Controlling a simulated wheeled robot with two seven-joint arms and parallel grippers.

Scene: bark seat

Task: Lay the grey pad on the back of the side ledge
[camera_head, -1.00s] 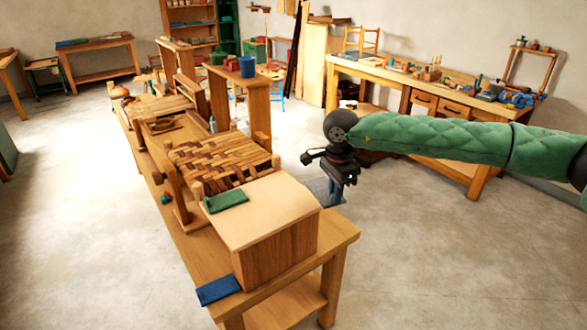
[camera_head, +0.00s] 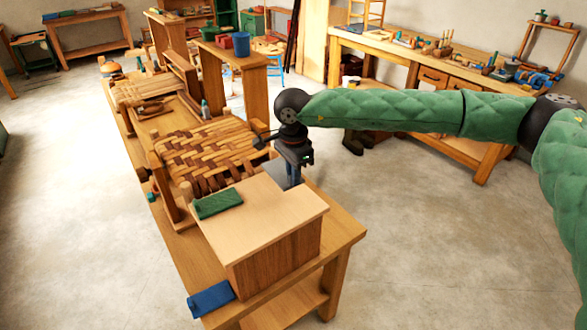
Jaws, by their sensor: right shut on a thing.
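The side ledge looks to be the wooden block with a pale flat top (camera_head: 268,222), standing on the near end of the bench. My right gripper (camera_head: 291,160) points down at the ledge's back edge, shut on the grey pad (camera_head: 283,174). The pad is blue-grey, and the gripper partly hides it. I cannot tell whether it touches the ledge. A green pad (camera_head: 217,203) lies on the ledge top at its left edge. My left gripper is not in view.
A blue pad (camera_head: 210,299) lies on the bench (camera_head: 185,250) left of the ledge. A woven bark seat (camera_head: 205,150) stands just behind the ledge, close to my right gripper. The right half of the ledge top is bare. Open floor lies to the right.

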